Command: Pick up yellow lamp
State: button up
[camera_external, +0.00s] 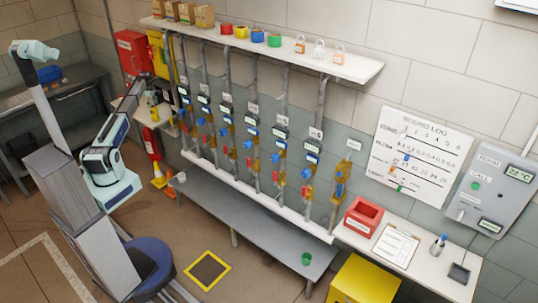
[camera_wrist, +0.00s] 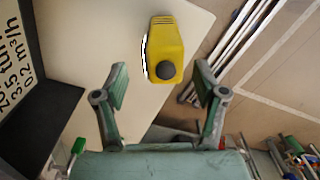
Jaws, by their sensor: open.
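The yellow lamp (camera_wrist: 164,42) has a dark round knob or lens end and a white strip along its left side. It lies on a pale tabletop (camera_wrist: 95,40) in the wrist view. My gripper (camera_wrist: 162,78) is open, with its two fingers apart on either side of the lamp's near end in the picture and nothing between them. In the external view, a small yellow thing that looks like the lamp (camera_external: 154,113) is on the small pale table at the left end of the wall, close to my gripper, which is partly hidden there.
Pipes (camera_wrist: 235,45) run along the right. In the external view, a red box (camera_external: 131,52) and a yellow box (camera_external: 158,55) hang on the wall behind the arm.

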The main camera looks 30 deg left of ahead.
aim_at(153, 109)
jog(key=shift+s+f+p, duration=0.15)
jog(key=shift+f+p, duration=0.4)
jog(key=shift+f, duration=0.7)
jog(key=shift+s+f+p, duration=0.15)
jog(key=shift+f+p, duration=0.4)
jog(key=shift+f, duration=0.65)
grip_shut()
